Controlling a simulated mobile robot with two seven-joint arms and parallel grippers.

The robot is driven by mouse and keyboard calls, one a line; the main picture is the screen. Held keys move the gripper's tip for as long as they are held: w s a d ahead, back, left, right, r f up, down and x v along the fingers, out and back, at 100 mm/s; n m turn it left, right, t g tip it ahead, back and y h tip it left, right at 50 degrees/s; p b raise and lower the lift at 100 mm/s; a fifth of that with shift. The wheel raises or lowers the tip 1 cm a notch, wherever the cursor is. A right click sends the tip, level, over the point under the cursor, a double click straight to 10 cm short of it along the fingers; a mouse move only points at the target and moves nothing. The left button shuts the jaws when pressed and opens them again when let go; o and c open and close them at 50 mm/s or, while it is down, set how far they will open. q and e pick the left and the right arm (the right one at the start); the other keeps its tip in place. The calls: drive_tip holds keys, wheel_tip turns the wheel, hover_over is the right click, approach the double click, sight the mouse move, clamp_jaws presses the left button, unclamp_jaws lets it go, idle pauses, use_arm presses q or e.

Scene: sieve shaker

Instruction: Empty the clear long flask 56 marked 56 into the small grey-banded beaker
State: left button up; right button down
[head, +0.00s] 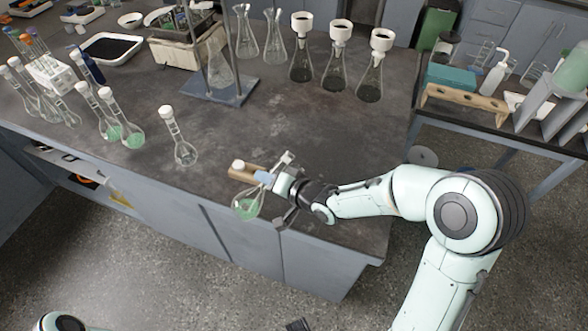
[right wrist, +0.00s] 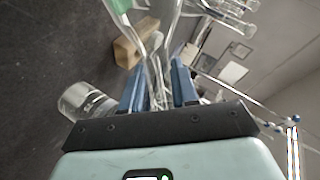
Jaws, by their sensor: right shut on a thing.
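My right gripper (head: 264,179) is shut on the neck of a clear flask (head: 246,206) with green liquid in its bulb, near the bench's front edge. Its number cannot be read. In the right wrist view the blue fingers (right wrist: 158,88) are on either side of the clear glass neck, and green liquid shows at the top. A small clear beaker (right wrist: 87,103) with a pale band lies to the left of the fingers in that view. My left gripper is not in view.
A wooden block (head: 245,173) is beside the held flask. A clear long-necked flask (head: 181,140) stands to the left, with several others beyond it. Filter flasks (head: 334,70) and a metal stand (head: 228,92) are at the back. The middle of the bench (head: 300,125) is clear.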

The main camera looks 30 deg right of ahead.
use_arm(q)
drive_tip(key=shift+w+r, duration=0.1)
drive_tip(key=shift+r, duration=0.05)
use_arm(e)
drive_tip(key=shift+w+a+f, duration=0.1)
drive_tip(key=shift+f, duration=0.1)
use_arm(q)
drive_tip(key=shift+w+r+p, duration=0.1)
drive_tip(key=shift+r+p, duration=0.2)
drive_tip(key=shift+p, duration=0.1)
use_arm(e)
drive_tip(key=shift+a+f+m+y, duration=0.2)
drive_tip(key=shift+f+m+y, duration=0.3)
drive_tip(key=shift+f+m, duration=0.1)
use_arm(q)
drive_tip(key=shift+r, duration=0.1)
use_arm(e)
drive_tip(key=shift+a+f+m+y, duration=0.1)
drive_tip(key=shift+f+m+y, duration=0.2)
drive_tip(key=shift+f+m, duration=0.2)
